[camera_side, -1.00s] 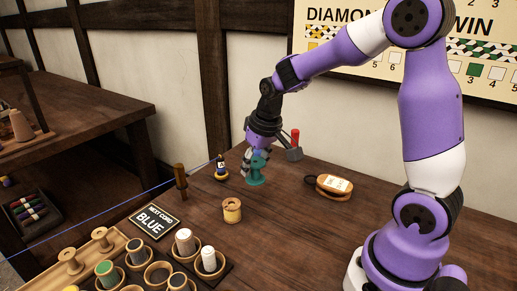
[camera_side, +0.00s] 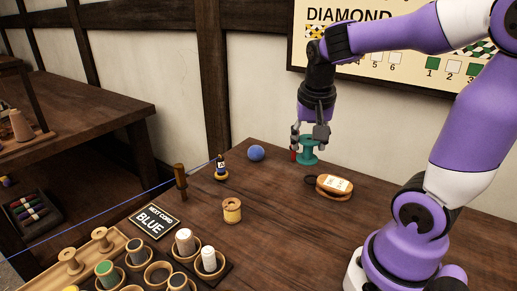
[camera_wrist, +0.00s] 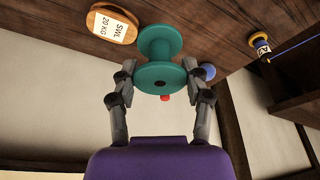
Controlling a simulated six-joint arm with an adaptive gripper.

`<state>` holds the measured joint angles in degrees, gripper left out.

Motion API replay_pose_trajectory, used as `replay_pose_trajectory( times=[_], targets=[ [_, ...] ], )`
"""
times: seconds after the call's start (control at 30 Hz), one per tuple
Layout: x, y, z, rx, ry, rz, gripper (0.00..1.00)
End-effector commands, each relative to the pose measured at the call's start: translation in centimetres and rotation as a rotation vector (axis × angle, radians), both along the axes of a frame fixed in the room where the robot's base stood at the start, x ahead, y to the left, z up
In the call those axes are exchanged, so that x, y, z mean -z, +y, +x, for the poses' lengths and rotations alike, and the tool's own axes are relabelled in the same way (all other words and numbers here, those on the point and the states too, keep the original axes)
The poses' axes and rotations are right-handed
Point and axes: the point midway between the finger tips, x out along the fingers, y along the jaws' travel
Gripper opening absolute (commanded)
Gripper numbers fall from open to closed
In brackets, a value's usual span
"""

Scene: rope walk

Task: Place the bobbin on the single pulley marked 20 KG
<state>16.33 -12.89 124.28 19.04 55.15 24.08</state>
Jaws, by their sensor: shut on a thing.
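The teal bobbin (camera_side: 308,154) is in my gripper (camera_side: 309,138), upright and held by its upper part above the back of the table. In the wrist view the bobbin (camera_wrist: 160,45) sits between the two fingers of my gripper (camera_wrist: 160,78), which are shut on its near flange. The single pulley (camera_side: 335,193) is an oval wooden block with a white label, lying on the table just right of and nearer than the bobbin. In the wrist view the pulley (camera_wrist: 113,23) reads "SWL 20 KG" and lies left of the bobbin, apart from it.
A blue ball (camera_side: 256,153) lies left of the bobbin. A spool tray fills the front left.

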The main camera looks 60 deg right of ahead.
Motion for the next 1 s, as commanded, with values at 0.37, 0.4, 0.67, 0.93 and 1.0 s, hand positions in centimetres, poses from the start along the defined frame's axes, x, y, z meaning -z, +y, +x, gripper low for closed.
replay_pose_trajectory(
  times=[0.37,0.4,0.67,0.93,1.0],
  targets=[
    [5.2,-8.2,-2.5,0.002,0.003,0.004,0.24],
    [5.5,-8.7,-2.6,0.001,0.003,0.003,0.24],
    [8.1,-9.4,-2.8,-0.006,0.004,0.005,0.24],
    [10.0,-9.4,-2.7,-0.006,-0.001,-0.001,0.24],
    [10.0,-9.4,-2.7,-0.006,-0.001,-0.001,0.24]
  ],
)
